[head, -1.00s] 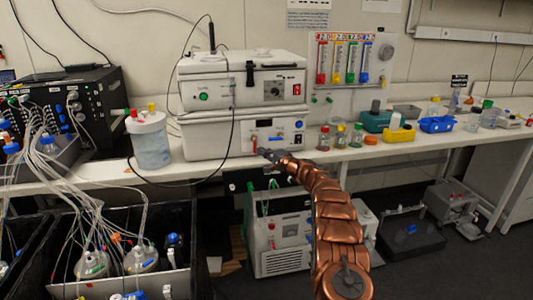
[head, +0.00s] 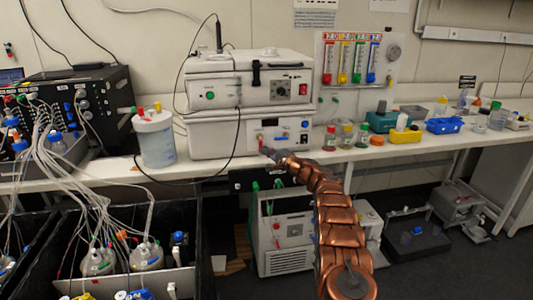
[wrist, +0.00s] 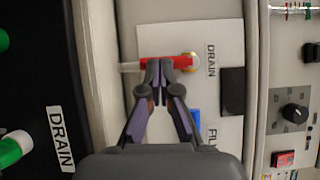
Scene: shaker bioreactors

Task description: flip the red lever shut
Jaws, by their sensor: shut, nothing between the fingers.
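The red lever (wrist: 152,63) sits on a white panel beside the label DRAIN in the wrist view, with a brass fitting at its right end and a clear stub at its left. In the head view the red lever (head: 261,140) is on the front of the lower white box (head: 210,141). My gripper (wrist: 160,64) is shut and empty, its fingertips over the lever and hiding part of it. I cannot tell whether they touch it. In the head view my gripper (head: 267,152) is just below the lever.
A blue handle (wrist: 196,124) is beside the FILL label, partly behind a finger. A white-lidded jar (head: 154,138) stands left of the box. Small bottles (head: 346,136) stand to the right. A black cable hangs in front of the box.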

